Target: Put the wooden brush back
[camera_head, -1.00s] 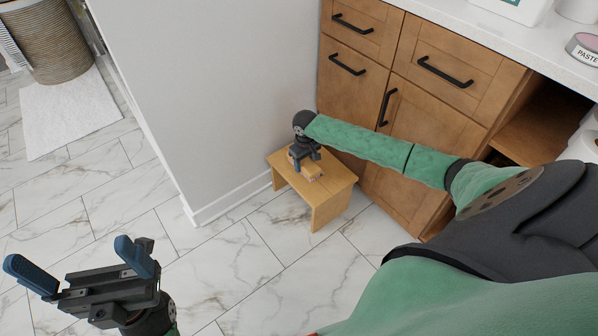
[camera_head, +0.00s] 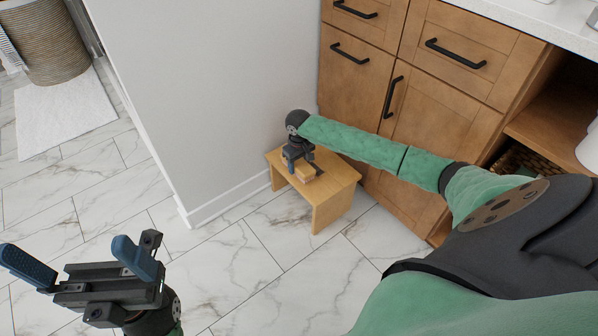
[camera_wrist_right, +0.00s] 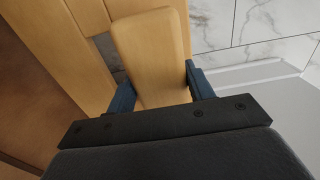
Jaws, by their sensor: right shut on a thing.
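The wooden brush (camera_wrist_right: 152,52) is a pale wooden block with rounded corners in the right wrist view. It also shows small in the head view (camera_head: 303,172), at the top of a small wooden stool (camera_head: 338,183). My right gripper (camera_head: 297,165) is over the stool and shut on the brush, with one blue finger on each side of it in the right wrist view (camera_wrist_right: 160,88). I cannot tell whether the brush touches the stool top. My left gripper (camera_head: 70,262) is open and empty over the floor at the lower left.
A wooden cabinet (camera_head: 440,110) with black handles stands right behind the stool. A white wall (camera_head: 210,90) is to the left of the stool. A woven basket (camera_head: 45,45) and white mat (camera_head: 70,115) are at the far left. The marble floor (camera_head: 270,270) in front is clear.

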